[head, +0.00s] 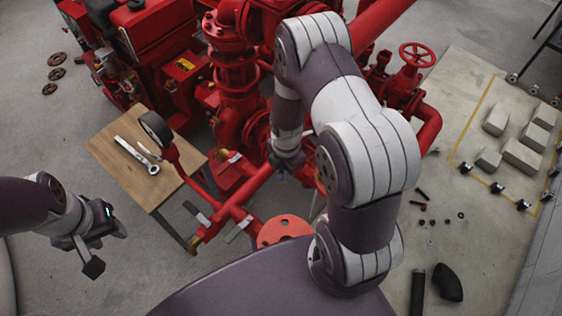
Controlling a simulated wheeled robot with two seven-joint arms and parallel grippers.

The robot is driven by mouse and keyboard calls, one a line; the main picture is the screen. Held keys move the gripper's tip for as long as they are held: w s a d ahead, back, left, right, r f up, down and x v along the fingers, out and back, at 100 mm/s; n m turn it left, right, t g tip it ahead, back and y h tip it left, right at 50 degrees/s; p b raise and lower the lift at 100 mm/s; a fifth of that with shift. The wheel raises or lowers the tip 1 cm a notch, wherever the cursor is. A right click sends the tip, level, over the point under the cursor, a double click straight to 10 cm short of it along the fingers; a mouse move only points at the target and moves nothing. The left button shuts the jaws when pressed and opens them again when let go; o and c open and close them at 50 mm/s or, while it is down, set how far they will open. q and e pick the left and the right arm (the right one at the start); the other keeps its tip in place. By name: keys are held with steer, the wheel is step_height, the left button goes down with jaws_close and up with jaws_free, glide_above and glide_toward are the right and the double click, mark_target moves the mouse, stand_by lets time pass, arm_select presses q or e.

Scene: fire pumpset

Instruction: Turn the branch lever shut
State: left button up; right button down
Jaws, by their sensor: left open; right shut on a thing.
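The red branch pipe (232,207) runs diagonally through the middle and carries small grey lever handles, one at its lower end (238,230) and one to the left (197,213). My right gripper (284,172) reaches down beside the red pipework, at the pipe's upper right. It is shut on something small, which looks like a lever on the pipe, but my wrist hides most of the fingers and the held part. My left gripper (100,246) is open and empty over the bare floor, left of the pipe and apart from everything.
A wooden table (183,172) holds a wrench (137,154). A pressure gauge (155,128) stands beside it. A red handwheel (417,54) and a red flange (285,230) flank my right arm. Grey blocks (522,157) and loose bolts lie on the right floor.

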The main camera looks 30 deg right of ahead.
steer(key=shift+s+d+r+n, duration=0.1)
steer(key=shift+s+d+n, duration=0.15)
steer(key=shift+n, duration=0.65)
steer(key=c, duration=1)
jaws_free()
steer(key=shift+d, duration=0.1)
step_height(320, 180, up, 13)
steer(key=shift+f, duration=0.15)
